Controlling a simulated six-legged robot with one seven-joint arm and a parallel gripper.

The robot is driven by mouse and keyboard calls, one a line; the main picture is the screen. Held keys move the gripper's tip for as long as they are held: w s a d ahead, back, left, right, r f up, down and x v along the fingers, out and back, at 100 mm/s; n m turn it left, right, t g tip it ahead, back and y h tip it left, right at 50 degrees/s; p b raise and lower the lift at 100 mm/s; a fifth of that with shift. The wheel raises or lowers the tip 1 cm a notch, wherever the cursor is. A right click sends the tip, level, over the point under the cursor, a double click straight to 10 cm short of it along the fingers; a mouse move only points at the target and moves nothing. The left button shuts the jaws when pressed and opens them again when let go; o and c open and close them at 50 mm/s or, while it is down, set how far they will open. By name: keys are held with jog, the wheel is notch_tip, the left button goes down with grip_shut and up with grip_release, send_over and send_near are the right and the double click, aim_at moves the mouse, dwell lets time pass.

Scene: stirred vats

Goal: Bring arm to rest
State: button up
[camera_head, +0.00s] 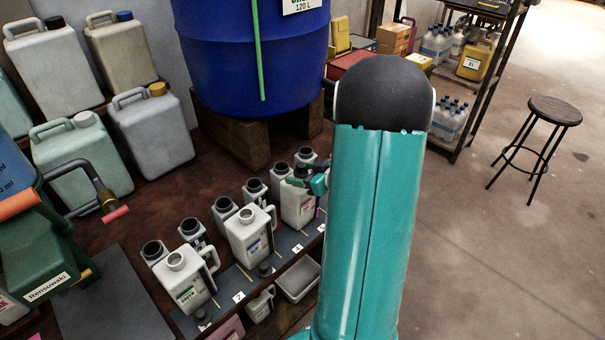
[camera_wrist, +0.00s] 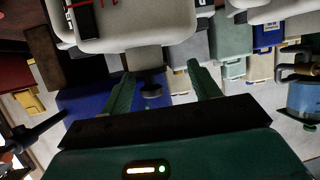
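My teal arm (camera_head: 372,200) stands large at the centre right of the head view and hides part of the bench behind it. My gripper (camera_head: 300,182) shows small at the top of the rightmost white jug (camera_head: 297,207); I cannot tell whether they touch. In the wrist view my gripper (camera_wrist: 162,84) has its two green fingers spread wide apart. A small dark round piece (camera_wrist: 151,90) shows between them, with a gap on each side. A pale container (camera_wrist: 135,25) fills the upper part of that tilted view. I see nothing clamped in the fingers.
More white jugs (camera_head: 248,236) (camera_head: 186,278) stand in a row with dark-capped bottles behind. A blue vat (camera_head: 252,60) rises on wooden blocks. A grey tray (camera_head: 298,278) sits at the front. A shelf rack (camera_head: 478,85) and stool (camera_head: 553,110) stand right; the floor between is clear.

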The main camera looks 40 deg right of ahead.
jog(key=o, duration=0.5)
jog(key=shift+s+a+f, duration=0.1)
jog(key=shift+s+f, duration=0.15)
jog(key=shift+f, duration=0.2)
jog(key=shift+o, duration=0.2)
jog(key=shift+w+r, duration=0.1)
jog(key=shift+r, duration=3.95)
jog(key=shift+w, duration=0.1)
